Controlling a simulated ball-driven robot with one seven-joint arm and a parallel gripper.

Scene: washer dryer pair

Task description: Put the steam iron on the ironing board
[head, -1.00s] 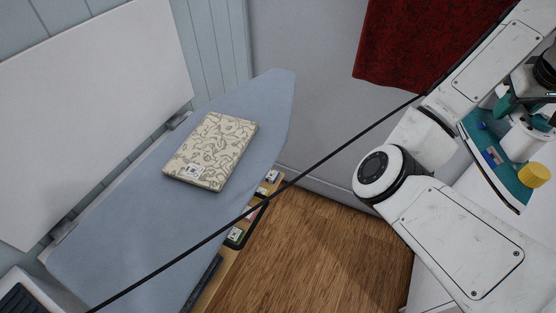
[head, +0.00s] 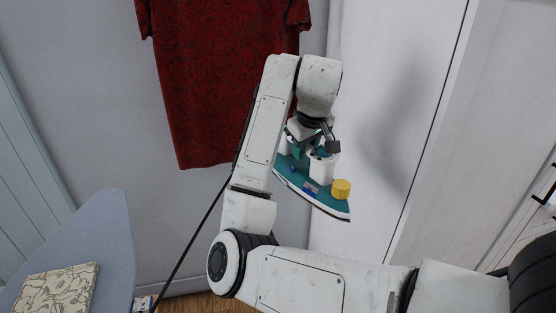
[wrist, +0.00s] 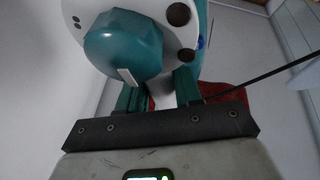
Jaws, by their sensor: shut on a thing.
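The steam iron (head: 315,178) is teal and white with a yellow cap, and hangs in the air in the middle of the head view. My gripper (head: 313,140) is shut on it from above. The grip point itself is partly hidden. The blue-grey ironing board (head: 112,235) is at the lower left of the head view, apart from the iron and partly cut off by the frame.
A patterned cream book (head: 55,290) lies on the board. A dark red garment (head: 222,80) hangs on the wall behind my arm. A black cord (head: 195,230) runs diagonally past the board. A white panel (head: 400,110) stands at the right. Wood floor (head: 205,303) shows at the bottom.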

